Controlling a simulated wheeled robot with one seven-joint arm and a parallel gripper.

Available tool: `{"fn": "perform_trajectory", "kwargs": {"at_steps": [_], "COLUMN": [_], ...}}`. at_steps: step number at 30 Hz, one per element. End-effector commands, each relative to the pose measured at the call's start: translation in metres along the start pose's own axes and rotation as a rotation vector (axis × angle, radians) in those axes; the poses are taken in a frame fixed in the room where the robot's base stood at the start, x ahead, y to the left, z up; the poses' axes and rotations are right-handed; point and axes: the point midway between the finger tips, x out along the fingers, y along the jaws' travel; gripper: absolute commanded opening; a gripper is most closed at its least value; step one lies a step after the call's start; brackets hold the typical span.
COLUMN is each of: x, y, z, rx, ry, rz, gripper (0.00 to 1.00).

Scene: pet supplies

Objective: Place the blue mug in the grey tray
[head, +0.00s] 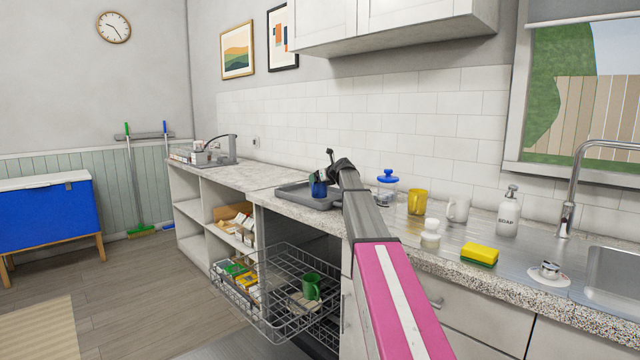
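The blue mug (319,189) shows small at the far end of my outstretched arm, over the grey tray (290,190). The tray lies on the counter left of my arm, and my arm hides its right part. The mug looks upright. I cannot tell whether it rests on the tray floor or hangs just above it. My gripper (324,178) is at the top of the mug, touching it or very near. The fingers are too small and dark to show whether they are closed on it.
Right of my arm stand a blue-lidded glass jar (387,190), a yellow mug (416,202), a white mug (458,208), a soap bottle (508,212) and a sponge (480,254). A pulled-out wire basket (262,312) holds a green mug (311,287).

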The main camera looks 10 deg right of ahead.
Motion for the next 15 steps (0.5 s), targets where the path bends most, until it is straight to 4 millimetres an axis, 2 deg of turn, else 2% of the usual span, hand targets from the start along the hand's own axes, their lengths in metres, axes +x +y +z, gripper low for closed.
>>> {"fn": "perform_trajectory", "kwargs": {"at_steps": [4,14,15], "x": [0.006,0.007,0.007], "y": [0.0,0.0,0.0], "z": [-0.015,-0.017,-0.018], "rx": [0.0,-0.001,-0.001], "ry": [0.0,-0.001,0.0], "rz": [0.0,0.0,0.0], "gripper": [0.32,0.32,0.85]}}
